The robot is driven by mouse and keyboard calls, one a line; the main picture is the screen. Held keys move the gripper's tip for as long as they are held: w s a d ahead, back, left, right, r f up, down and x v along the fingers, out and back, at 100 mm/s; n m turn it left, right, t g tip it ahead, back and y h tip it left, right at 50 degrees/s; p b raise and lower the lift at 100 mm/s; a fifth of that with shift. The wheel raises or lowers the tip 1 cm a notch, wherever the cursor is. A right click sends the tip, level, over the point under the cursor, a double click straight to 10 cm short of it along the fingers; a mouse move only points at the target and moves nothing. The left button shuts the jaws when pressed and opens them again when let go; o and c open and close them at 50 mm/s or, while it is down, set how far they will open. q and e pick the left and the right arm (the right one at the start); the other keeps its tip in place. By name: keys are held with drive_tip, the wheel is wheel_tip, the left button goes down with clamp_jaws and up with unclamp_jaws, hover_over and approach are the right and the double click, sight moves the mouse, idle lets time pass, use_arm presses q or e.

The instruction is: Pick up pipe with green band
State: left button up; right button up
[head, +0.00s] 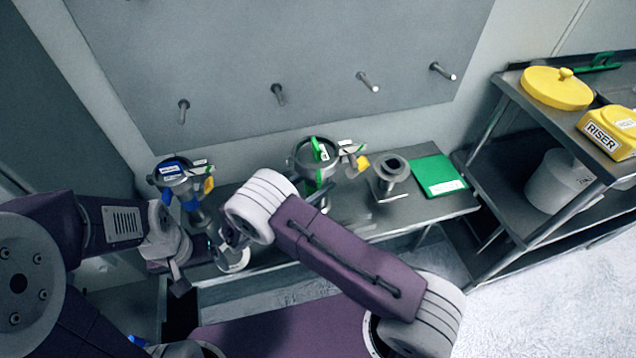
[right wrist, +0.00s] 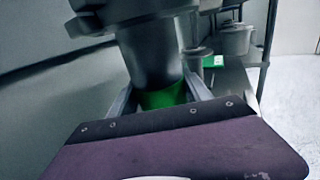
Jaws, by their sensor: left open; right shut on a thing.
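The pipe with the green band is a grey metal pipe with a wide flanged top and green tags. In the head view the pipe (head: 316,152) stands near the middle of the bench, its lower part partly hidden by my right arm. In the right wrist view my right gripper (right wrist: 165,98) has its fingers on both sides of the pipe (right wrist: 148,55) at the green band and is shut on it. My left gripper (head: 204,256) is open and empty, over the bench's left front.
A similar pipe with blue tags (head: 178,176) stands at the left. A round white-rimmed part (head: 233,262) is near the left gripper.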

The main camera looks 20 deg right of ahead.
drive_tip(key=shift+w+d, duration=0.1)
drive_tip(key=shift+d, duration=0.1)
clamp_jaws()
drive_tip(key=s+d+r, duration=0.7)
drive_tip(key=s+r, duration=0.2)
drive_tip(key=r, duration=0.2)
drive_tip(key=shift+s, duration=0.3)
